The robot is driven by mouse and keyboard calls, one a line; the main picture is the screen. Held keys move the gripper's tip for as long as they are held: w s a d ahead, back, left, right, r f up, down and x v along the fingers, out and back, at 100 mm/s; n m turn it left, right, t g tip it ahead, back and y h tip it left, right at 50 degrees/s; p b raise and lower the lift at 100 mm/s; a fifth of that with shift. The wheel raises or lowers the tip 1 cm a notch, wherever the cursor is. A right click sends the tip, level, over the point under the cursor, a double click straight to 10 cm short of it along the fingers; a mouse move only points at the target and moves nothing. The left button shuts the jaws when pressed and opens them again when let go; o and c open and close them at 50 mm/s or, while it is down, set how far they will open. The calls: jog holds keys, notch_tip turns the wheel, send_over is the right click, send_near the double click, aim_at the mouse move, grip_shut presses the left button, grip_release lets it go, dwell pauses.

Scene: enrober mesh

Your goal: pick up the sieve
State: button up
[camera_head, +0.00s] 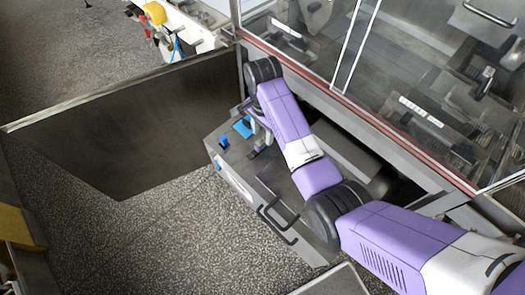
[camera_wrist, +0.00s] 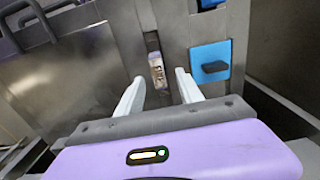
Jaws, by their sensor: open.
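I cannot make out a sieve for certain in either view. My gripper (camera_wrist: 161,76) is open, its two pale fingers spread and pointing at a grey metal surface in the wrist view. Between the fingertips shows a small pale, labelled piece (camera_wrist: 157,68) in a dark narrow slot. I see nothing held, and cannot tell whether the fingers touch the surface. In the head view my purple and white arm reaches up and left over a low metal cabinet (camera_head: 237,183); its far end hides the fingers and part of the cabinet top.
A blue plate with a dark knob (camera_wrist: 210,64) sits close right of the fingers. A dark handle (camera_head: 277,222) sticks out from the cabinet front. A glass-walled machine (camera_head: 400,90) stands behind the arm. A dark metal panel (camera_head: 130,125) stands left. Speckled floor lies clear in front.

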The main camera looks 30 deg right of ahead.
aim_at(262, 140)
jog(key=f, duration=0.4)
jog(key=shift+s+a, duration=0.2)
jog(key=shift+c, duration=0.2)
grip_shut()
